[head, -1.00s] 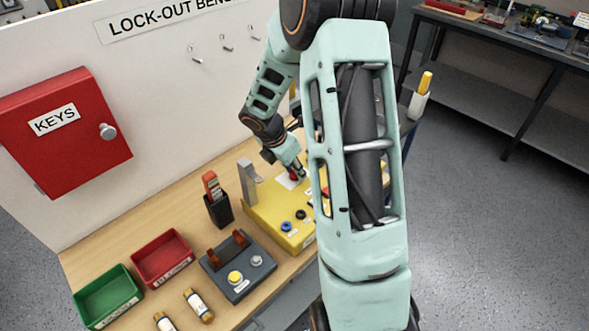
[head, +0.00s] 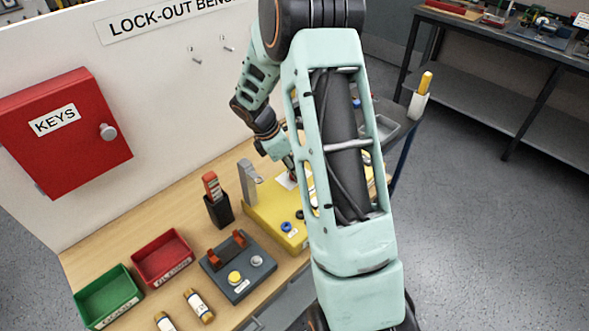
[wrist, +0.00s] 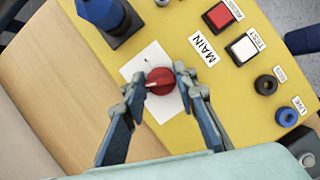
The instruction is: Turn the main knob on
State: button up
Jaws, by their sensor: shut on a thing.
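The red main knob (wrist: 161,80) sits on a white plate (wrist: 134,68) on the yellow panel (wrist: 98,42), beside a label reading MAIN (wrist: 205,49). A pale pointer mark on the knob faces left in the wrist view. My gripper (wrist: 162,88) has one finger on each side of the knob and is shut on it. In the head view the yellow panel (head: 262,211) is partly covered by my arm, and the knob is mostly hidden.
Red (wrist: 218,15) and white (wrist: 241,49) square buttons and black (wrist: 266,85) and blue (wrist: 288,116) round parts sit right of the knob. A dark blue post (wrist: 103,14) rises at upper left. A grey switch box (head: 238,268) stands left of the panel.

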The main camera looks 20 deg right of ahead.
jog(key=m+g, duration=0.1)
jog(key=m, duration=0.2)
jog(key=shift+w+m+g, duration=0.1)
jog(key=shift+m+g, duration=0.2)
jog(key=shift+m, duration=0.1)
jog(key=m+g+y, duration=0.1)
jog(key=m, duration=0.2)
jog(key=shift+m, duration=0.3)
jog(key=m+y, duration=0.1)
jog(key=m, duration=0.2)
jog(key=m+g+y, duration=0.1)
jog(key=m, duration=0.1)
jog(key=shift+d+m+b, duration=0.1)
jog(key=shift+m+b, duration=0.3)
jog(key=o, duration=1.2)
jog(key=shift+c, duration=0.2)
jog(key=shift+w+r, duration=0.1)
